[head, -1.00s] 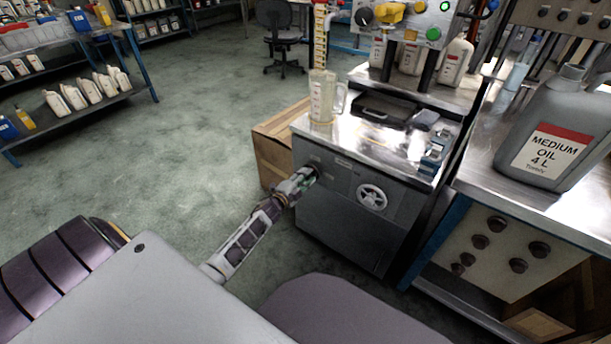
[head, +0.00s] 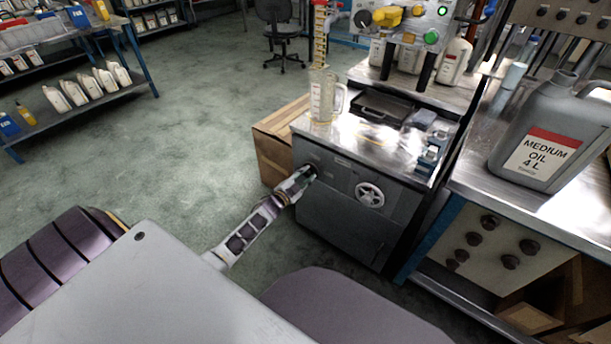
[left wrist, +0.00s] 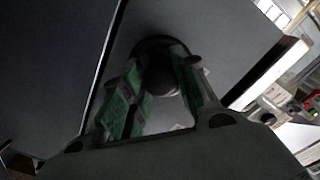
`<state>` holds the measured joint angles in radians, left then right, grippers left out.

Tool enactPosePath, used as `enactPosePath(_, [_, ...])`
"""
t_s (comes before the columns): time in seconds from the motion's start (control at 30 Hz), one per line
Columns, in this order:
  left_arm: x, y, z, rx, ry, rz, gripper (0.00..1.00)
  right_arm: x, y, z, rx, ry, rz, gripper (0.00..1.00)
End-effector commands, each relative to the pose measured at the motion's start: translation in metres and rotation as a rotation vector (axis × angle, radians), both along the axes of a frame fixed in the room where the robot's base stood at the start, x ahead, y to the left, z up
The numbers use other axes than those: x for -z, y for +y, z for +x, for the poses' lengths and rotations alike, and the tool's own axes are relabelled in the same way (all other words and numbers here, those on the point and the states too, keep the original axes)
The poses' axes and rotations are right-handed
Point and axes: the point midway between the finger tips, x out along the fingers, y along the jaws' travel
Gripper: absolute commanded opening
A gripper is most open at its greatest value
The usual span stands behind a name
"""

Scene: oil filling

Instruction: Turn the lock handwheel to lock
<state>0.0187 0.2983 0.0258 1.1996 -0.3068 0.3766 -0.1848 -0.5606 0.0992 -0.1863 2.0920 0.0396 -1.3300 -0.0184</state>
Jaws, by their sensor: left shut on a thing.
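The grey metal cabinet (head: 345,222) has a white spoked handwheel (head: 369,194) on its front face, with nothing touching it. My left gripper (head: 309,174) is at the upper left of the same face, left of the white wheel. In the left wrist view the green-padded fingers of my left gripper (left wrist: 160,85) are shut on a dark round knob (left wrist: 163,76) that stands out from the face. The fingers hide most of this knob in the head view, so its full shape cannot be told. My right gripper is not in view.
On the cabinet top stand a clear measuring jug (head: 324,98), a black tray (head: 385,106) and small blue-and-white bottles (head: 430,152). A wooden crate (head: 278,140) is close behind on the left. A bench with a grey oil canister (head: 548,135) stands right. The floor at left is open.

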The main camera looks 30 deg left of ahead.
Motion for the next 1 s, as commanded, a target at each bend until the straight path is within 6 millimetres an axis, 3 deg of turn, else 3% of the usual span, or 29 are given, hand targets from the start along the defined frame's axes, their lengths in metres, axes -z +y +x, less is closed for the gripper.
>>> enactPosePath(0.17, [0.002, 0.001, -0.001, -0.002, 0.004, 0.0, 0.05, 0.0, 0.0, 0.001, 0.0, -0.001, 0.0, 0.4])
enactPosePath(0.2, [0.002, 0.001, -0.001, -0.002, 0.004, 0.0, 0.33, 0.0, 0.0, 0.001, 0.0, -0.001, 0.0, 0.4])
enactPosePath(0.37, [0.001, 0.001, -0.001, -0.001, 0.003, 0.001, 0.51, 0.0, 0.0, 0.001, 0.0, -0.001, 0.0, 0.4])
enactPosePath(1.0, [0.001, 0.001, -0.01, 0.0, 0.001, 0.001, 0.51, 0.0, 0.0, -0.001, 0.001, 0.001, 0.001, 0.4])
